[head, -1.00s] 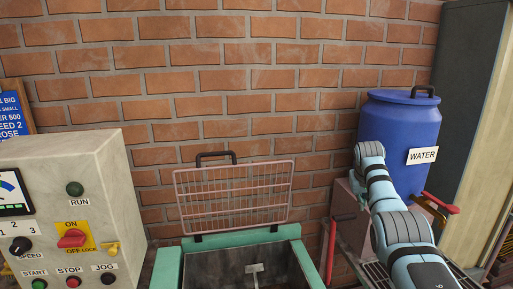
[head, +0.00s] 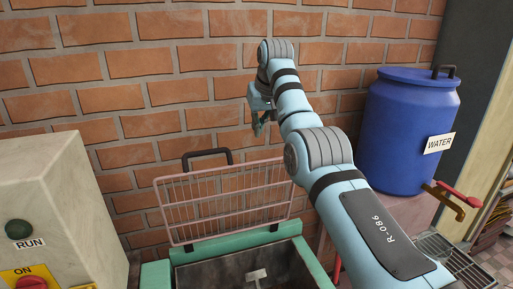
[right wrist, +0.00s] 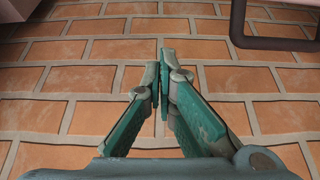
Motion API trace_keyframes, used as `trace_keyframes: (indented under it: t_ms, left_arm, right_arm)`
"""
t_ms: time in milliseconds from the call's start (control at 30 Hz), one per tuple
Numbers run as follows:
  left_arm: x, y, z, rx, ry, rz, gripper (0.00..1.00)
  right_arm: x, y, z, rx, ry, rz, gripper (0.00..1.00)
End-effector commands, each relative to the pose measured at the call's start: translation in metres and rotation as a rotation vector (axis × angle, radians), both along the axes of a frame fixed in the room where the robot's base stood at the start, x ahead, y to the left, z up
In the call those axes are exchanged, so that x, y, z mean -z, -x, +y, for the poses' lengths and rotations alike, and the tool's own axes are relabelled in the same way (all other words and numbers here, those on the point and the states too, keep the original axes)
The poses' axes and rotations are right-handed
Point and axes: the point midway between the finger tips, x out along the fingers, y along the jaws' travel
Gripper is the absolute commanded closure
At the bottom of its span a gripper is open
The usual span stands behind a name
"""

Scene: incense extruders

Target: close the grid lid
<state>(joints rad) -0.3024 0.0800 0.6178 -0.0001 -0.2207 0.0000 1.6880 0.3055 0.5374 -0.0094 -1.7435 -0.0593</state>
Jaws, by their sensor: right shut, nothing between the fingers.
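The grid lid (head: 222,201) is a pink wire frame standing upright, open, at the back of a green-rimmed metal hopper (head: 292,232). A dark handle (head: 207,158) sits on its top edge and also shows at the upper right of the right wrist view (right wrist: 272,43). My right gripper (head: 259,131) is raised near the wall, right of the handle and above the lid's right end. In the right wrist view (right wrist: 162,85) its green fingers are together and empty, apart from the handle. My left gripper is not in view.
A brick wall (head: 120,120) stands close behind the lid. A grey control panel (head: 60,190) is at the left. A blue water barrel (head: 405,130) with a brass tap (head: 445,203) stands at the right. The hopper's inside looks largely empty.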

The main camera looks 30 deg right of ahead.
Motion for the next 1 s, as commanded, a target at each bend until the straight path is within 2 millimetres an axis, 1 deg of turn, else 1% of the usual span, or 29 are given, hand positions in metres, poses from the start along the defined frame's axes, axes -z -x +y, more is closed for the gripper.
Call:
trace_keyframes:
  t_ms: [233, 300, 367, 400, 433, 600, 800, 1000]
  left_arm:
    - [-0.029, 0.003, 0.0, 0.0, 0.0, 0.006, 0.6]
    - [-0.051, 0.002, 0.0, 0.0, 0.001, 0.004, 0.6]
    - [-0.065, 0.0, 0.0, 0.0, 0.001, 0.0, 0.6]
    - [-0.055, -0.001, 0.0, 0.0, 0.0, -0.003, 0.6]
    - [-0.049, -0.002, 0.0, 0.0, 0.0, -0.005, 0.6]
    - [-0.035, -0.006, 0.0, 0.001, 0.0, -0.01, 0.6]
    - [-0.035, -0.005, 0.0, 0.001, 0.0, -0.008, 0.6]
    - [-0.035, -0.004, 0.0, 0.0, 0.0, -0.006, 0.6]
  right_arm:
    - [0.042, -0.023, -0.006, 0.0, -0.002, 0.006, 1.0]
    - [0.048, -0.029, -0.007, -0.001, -0.002, 0.008, 1.0]
    - [0.057, -0.033, -0.008, 0.0, 0.0, 0.007, 1.0]
    - [0.065, -0.033, -0.009, 0.0, 0.002, -0.003, 1.0]
    - [0.067, -0.032, -0.008, 0.001, 0.002, -0.005, 1.0]
    - [0.074, -0.017, -0.002, -0.003, 0.002, -0.003, 1.0]
    - [0.073, 0.0, 0.002, -0.002, 0.0, -0.001, 1.0]
    - [0.073, 0.004, 0.003, -0.003, 0.0, 0.001, 1.0]
